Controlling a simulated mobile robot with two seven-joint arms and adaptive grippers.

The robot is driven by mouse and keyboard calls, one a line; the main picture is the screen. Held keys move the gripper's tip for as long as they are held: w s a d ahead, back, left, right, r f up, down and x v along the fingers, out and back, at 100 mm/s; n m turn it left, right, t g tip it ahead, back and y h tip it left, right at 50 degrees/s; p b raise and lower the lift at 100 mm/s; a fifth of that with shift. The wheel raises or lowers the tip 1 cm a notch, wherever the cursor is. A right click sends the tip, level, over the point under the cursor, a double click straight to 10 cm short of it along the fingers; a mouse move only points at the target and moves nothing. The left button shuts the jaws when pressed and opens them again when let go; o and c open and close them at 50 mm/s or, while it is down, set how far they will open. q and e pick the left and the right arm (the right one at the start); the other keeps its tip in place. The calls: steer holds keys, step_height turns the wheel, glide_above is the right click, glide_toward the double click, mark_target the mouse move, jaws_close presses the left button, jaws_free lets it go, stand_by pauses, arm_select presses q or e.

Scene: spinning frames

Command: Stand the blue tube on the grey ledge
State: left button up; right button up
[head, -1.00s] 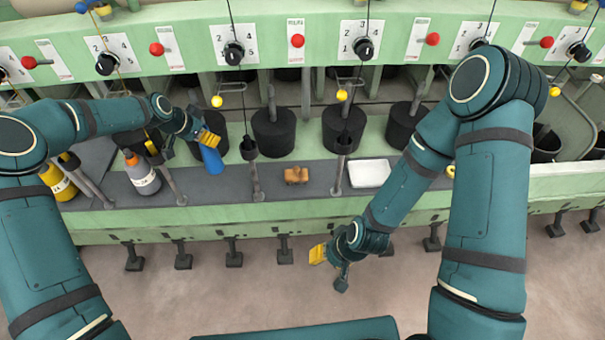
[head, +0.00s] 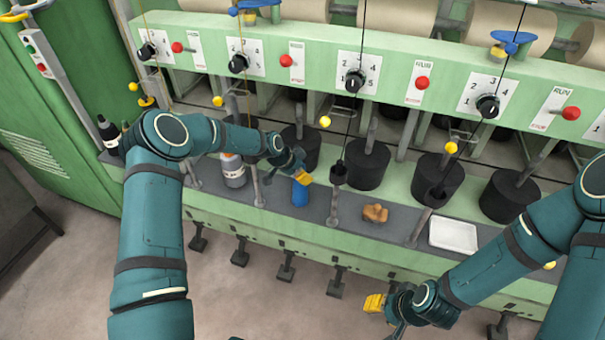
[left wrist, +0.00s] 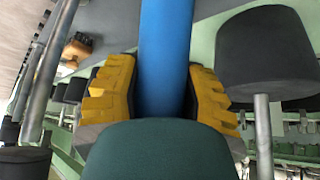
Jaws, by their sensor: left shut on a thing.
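The blue tube (head: 300,193) is upright in my left gripper (head: 304,178), at the grey ledge (head: 318,203) along the machine's front. The yellow fingers are shut on its upper part. In the left wrist view, the tube (left wrist: 165,55) passes between both fingers (left wrist: 163,92) and runs out of the top of the picture. Whether its lower end touches the ledge is unclear. My right gripper (head: 374,303) is low in front of the machine, away from the ledge, and seems empty; its finger gap is not clear.
On the ledge, a grey bottle (head: 233,172) stands left of the tube. A brown object (head: 375,212) and a white tray (head: 453,235) lie to the right. Thin metal posts (head: 333,205) rise along the ledge's front. Black cylinders (head: 367,165) stand behind.

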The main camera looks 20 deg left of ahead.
arm_select(q)
steer(key=shift+f, duration=0.1)
steer(key=o, duration=1)
steer(key=shift+c, duration=0.2)
